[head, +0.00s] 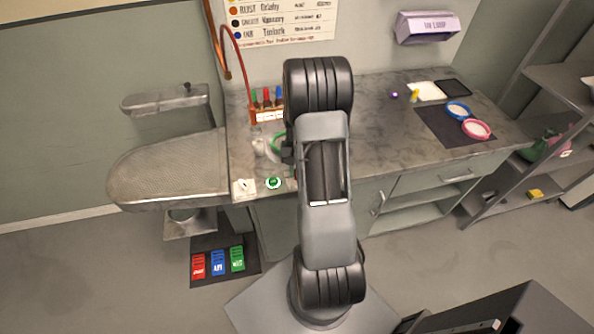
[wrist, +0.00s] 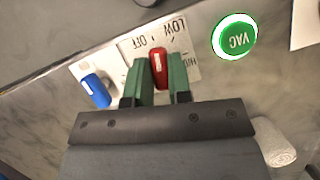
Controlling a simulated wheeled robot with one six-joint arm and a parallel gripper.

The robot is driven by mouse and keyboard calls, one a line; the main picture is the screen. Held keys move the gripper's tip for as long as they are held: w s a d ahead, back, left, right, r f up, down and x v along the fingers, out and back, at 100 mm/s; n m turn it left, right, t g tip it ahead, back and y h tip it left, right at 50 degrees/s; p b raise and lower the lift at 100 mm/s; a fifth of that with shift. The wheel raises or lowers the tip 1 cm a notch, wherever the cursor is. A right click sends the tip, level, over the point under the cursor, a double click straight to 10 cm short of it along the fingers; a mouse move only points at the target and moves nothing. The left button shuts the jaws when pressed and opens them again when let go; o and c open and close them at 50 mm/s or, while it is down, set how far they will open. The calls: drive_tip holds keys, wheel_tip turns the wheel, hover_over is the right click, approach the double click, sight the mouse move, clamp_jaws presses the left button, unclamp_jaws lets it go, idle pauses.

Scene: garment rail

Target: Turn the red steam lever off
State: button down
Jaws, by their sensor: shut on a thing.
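The red steam lever (wrist: 158,68) stands on a white label plate (wrist: 180,47) marked OFF, LOW and a third, partly covered word. In the wrist view my gripper (wrist: 160,75) has its green fingers on both sides of the lever, shut on it. The lever's far end points toward the area between OFF and LOW; I cannot tell its exact setting. In the head view my arm hides the lever and most of the gripper.
A blue lever (wrist: 96,91) sits left of the red one in the wrist view. A lit green VAC button (wrist: 234,37) is to the right, also in the head view (head: 273,183). A white roll (wrist: 273,142) lies near the gripper. An ironing board (head: 170,170) adjoins the counter.

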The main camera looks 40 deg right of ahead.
drive_tip(key=shift+n+h, duration=0.4)
drive_tip(key=shift+n, duration=0.7)
drive_tip(key=shift+w, duration=0.1)
drive_tip(key=c, duration=1)
unclamp_jaws()
drive_tip(key=shift+c, duration=0.2)
drive_tip(key=b+v, duration=0.1)
drive_tip(key=v, duration=1.2)
drive_tip(key=shift+w+r, duration=0.3)
drive_tip(key=shift+w, duration=0.05)
drive_tip(key=shift+w, duration=0.1)
